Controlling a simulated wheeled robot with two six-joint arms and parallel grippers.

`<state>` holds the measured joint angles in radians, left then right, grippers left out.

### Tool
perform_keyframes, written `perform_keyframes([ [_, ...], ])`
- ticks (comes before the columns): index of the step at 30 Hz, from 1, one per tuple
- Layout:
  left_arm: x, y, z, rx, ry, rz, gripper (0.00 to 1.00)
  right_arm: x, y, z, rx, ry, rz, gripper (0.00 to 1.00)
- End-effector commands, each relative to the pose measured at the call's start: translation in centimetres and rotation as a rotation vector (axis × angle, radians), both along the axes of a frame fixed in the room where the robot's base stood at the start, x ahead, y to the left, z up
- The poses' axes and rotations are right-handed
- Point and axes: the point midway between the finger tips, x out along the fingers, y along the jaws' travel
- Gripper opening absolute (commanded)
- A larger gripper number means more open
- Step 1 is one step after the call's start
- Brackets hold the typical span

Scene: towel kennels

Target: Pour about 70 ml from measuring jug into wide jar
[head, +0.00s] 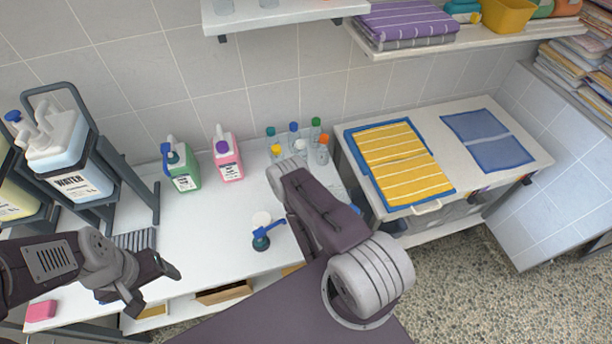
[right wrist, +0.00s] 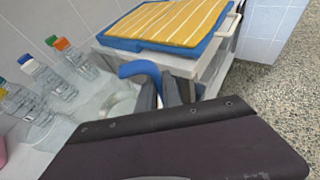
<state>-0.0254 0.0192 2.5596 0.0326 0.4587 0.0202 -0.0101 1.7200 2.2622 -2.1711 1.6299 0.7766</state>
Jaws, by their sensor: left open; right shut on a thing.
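My right gripper (right wrist: 160,92) is shut on the blue handle (right wrist: 140,68) of the measuring jug. The clear body of the jug (right wrist: 115,106) seems to show just left of the fingers in the right wrist view; its tilt and liquid level are unclear. In the head view my right arm covers most of the jug, and a bit of blue (head: 355,208) shows right of it. My left gripper (head: 150,284) is open and empty over the front left of the white counter. I cannot make out the wide jar for certain; my right arm may hide it.
Several clear bottles with coloured caps (head: 293,138) stand at the back of the counter. A yellow striped towel (head: 400,160) lies to the right.

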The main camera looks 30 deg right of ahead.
Motion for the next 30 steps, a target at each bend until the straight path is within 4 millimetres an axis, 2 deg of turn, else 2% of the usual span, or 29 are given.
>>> perform_keyframes([
  [11, 0.0, 0.0, -0.1, 0.0, 0.0, 0.001, 0.72, 0.2, -0.2, 0.0, -0.001, 0.005, -0.005, 0.0],
  [23, 0.0, 0.0, -0.4, 0.0, 0.0, 0.001, 0.72, 1.0, 0.6, 1.1, -0.075, 0.146, -0.006, 0.0],
  [30, 0.0, 0.0, 0.7, 0.0, 0.0, 0.0, 0.72, 2.3, 1.2, 3.6, -0.144, 0.287, -0.007, 0.0],
])
